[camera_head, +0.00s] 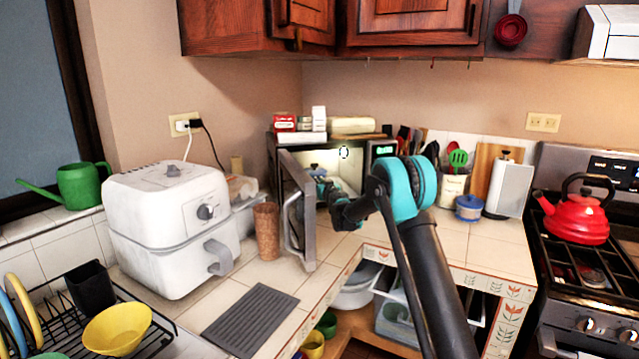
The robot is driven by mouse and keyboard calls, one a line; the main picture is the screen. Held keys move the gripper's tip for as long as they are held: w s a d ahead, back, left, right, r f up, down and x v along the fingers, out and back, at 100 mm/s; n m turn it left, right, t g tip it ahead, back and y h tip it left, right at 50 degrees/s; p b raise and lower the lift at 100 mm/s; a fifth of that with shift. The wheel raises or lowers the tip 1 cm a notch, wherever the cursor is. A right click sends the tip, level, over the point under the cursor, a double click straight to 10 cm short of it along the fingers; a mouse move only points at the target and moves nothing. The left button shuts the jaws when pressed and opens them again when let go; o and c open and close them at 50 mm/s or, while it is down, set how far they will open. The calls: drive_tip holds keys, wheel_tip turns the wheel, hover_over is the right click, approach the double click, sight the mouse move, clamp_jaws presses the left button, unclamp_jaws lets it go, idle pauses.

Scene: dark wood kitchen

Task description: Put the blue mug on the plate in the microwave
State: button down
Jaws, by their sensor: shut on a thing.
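The microwave (378,150) stands in the back corner of the counter, and its inside is lit. Its door (299,212) is swung open toward me on the left. My arm reaches into the opening, and my gripper (318,178) is small and partly hidden by the door's edge and my own arm. It is shut on a small bluish thing, which appears to be the blue mug (317,170), inside the opening. The mug's shape and tilt are hard to make out. I cannot make out the plate, or whether the mug touches it.
A white air fryer (170,225) and a brown cup (266,231) stand left of the open door. Boxes (298,125) sit on the microwave. A red kettle (577,215) is on the stove. The middle right counter is clear.

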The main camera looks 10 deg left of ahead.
drive_tip(key=shift+f, duration=0.15)
drive_tip(key=c, duration=1.6)
unclamp_jaws()
